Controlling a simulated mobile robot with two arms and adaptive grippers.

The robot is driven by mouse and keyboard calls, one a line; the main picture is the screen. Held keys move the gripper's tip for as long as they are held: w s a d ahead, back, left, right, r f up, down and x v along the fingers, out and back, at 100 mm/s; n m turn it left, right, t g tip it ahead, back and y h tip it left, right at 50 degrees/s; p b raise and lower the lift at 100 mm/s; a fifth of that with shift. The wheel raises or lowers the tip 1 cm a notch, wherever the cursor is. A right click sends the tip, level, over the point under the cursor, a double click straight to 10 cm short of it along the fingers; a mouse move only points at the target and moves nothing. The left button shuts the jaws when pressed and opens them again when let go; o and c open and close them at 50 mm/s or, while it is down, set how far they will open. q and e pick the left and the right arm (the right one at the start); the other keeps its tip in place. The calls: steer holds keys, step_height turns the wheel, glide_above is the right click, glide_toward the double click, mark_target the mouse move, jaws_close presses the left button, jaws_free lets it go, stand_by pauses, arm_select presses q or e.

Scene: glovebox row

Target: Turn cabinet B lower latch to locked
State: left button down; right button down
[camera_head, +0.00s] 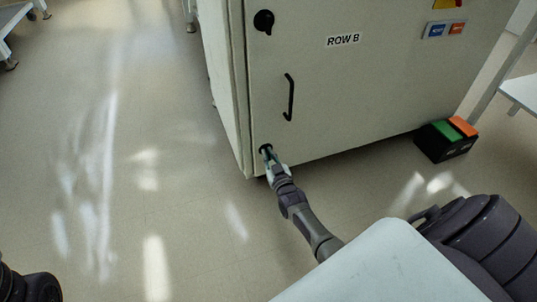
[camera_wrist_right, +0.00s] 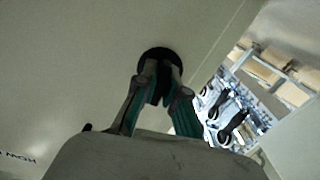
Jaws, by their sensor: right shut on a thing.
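The pale cabinet marked ROW B (camera_head: 345,100) fills the upper middle of the head view. Its lower latch (camera_head: 265,149) is a round black knob near the bottom left corner of the door. My right gripper (camera_head: 270,160) is at this latch, with its fingers shut on it. In the right wrist view, the two fingers of the right gripper (camera_wrist_right: 158,85) close on the black latch (camera_wrist_right: 159,54), whose round base shows behind them. The fingers hide most of the latch's handle, so its exact angle is hard to tell. My left gripper is not in view.
An upper black latch (camera_head: 264,21) and a black door handle (camera_head: 289,97) are above on the same door. A black box with green and orange tops (camera_head: 446,139) stands on the floor at the right.

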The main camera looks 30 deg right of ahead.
steer(key=shift+m, duration=0.6)
steer(key=c, duration=1.2)
jaws_free()
steer(key=shift+c, duration=0.2)
steer(key=v, duration=1.2)
